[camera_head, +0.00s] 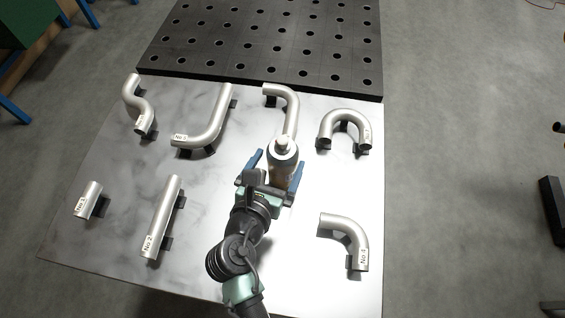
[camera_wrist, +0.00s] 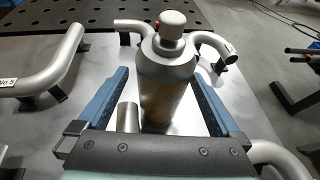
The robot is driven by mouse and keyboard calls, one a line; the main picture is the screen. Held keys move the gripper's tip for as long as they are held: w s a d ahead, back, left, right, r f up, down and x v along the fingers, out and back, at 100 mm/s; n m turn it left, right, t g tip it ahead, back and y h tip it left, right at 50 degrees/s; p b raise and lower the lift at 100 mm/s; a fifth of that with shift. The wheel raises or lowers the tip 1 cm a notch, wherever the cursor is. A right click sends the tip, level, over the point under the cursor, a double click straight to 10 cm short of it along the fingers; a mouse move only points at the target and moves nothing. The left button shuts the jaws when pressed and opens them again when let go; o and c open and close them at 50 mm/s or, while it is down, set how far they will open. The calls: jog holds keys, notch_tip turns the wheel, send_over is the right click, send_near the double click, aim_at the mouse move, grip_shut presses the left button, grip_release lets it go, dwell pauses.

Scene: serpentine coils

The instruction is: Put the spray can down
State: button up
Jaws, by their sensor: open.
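The spray can (camera_head: 284,160) is grey with a pale cap and stands upright near the middle of the metal table (camera_head: 225,255). In the wrist view the spray can (camera_wrist: 166,82) rises between the two blue fingers, with its cap at the top. My gripper (camera_head: 277,166) is open around the can, one finger on each side. In the wrist view, gaps show between the can and the fingers of my gripper (camera_wrist: 160,90). The can's lowest edge is hard to make out, so its contact with the table is not clear.
Several silver pipes lie around the can: a bent pipe (camera_head: 291,108) just behind it, a U-shaped pipe (camera_head: 345,125) at back right, and an elbow (camera_head: 350,235) at front right. A black perforated plate (camera_head: 265,40) is behind the table. Bare table lies right of the can.

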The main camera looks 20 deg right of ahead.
jog(key=x, duration=0.5)
jog(key=shift+s+d+r, duration=0.1)
jog(key=shift+d+r, duration=0.05)
jog(key=shift+d, duration=0.05)
jog(key=c, duration=1.5)
jog(key=shift+r, duration=0.15)
grip_shut()
